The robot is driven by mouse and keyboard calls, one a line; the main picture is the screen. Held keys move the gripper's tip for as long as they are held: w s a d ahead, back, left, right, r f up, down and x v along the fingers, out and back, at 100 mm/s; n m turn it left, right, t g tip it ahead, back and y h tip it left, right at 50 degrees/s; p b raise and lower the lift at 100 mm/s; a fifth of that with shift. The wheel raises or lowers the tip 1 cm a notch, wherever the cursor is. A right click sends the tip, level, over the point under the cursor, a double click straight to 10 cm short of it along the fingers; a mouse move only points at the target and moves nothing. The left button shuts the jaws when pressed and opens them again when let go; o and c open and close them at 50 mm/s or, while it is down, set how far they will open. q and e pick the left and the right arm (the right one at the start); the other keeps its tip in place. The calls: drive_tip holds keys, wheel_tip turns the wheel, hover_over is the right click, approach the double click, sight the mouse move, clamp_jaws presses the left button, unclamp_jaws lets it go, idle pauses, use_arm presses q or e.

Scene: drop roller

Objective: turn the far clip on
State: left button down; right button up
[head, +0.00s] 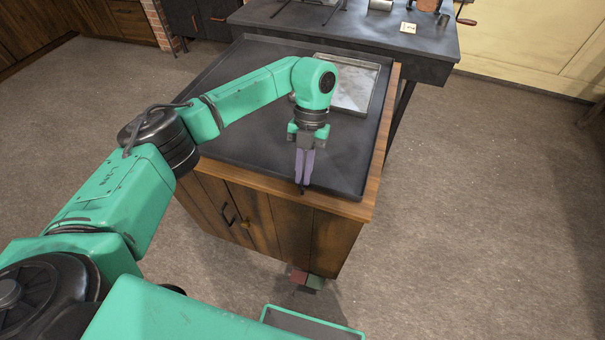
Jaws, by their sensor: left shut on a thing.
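My left gripper (302,182) points down over the front rim of the black tray-like top (240,145) of a wooden cabinet. Its purple-grey fingers are close together, shut on a small dark thing (301,190) at their tips. This thing is mostly hidden by the fingers, and I cannot tell if it is a clip. I cannot make out the far clip for certain. My right gripper is not in view.
A metal-framed pane or shallow tray (354,84) lies at the back right of the cabinet top, partly behind my wrist. A dark table (345,35) with a crank (466,21) stands behind. Red (298,277) and green (315,282) blocks show low at the cabinet front. Floor at right is clear.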

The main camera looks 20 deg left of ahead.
use_arm(q)
drive_tip(key=shift+m, duration=0.5)
drive_tip(key=c, duration=1)
unclamp_jaws()
drive_tip(key=shift+o, duration=0.2)
drive_tip(key=b+v, duration=0.1)
drive_tip(key=v, duration=0.4)
drive_tip(key=shift+d, duration=0.15)
drive_tip(key=p+v, duration=0.3)
drive_tip(key=v, duration=0.6)
drive_tip(key=shift+r, duration=0.35)
drive_tip(key=shift+d, duration=0.1)
